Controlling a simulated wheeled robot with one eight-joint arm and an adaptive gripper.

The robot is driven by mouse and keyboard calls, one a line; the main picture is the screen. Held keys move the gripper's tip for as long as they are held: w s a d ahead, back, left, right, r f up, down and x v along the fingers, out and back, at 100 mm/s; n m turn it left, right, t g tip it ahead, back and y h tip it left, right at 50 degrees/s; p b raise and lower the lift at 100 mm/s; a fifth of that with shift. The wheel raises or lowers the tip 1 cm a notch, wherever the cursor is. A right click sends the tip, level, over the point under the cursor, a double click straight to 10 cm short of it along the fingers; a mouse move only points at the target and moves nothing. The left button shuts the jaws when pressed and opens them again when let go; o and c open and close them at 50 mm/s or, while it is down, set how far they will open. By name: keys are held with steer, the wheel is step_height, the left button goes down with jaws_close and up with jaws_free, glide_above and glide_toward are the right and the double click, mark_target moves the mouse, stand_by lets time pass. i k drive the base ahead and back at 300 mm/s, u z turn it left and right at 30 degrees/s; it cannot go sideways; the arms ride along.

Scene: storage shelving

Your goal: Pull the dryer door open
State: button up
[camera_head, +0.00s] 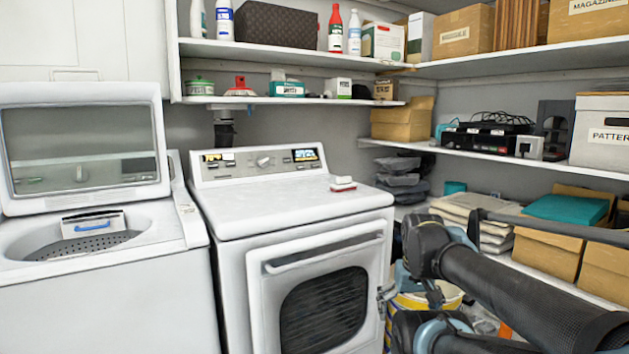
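The white dryer (290,205) stands in the middle, with its control panel at the back. Its door (265,315) is on the front face, with a dark window and a long bar handle (325,252) along the top. The door looks shut or nearly so; I cannot tell if there is a small gap. My arm reaches in from the right and bends down beside the dryer. A small grey part that looks like my gripper (386,294) is at the door's right edge, below the handle's right end. Its fingers are too small and partly hidden to show their state.
A washing machine (110,300) with its lid raised stands close on the left. A red and white item (343,184) lies on the dryer top. Shelves with boxes line the back and right walls. A yellow bucket (410,303) is behind my arm.

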mark_target(314, 294)
steer(key=u, duration=1.8)
steer(key=k, duration=0.55)
steer(key=z, duration=1.7)
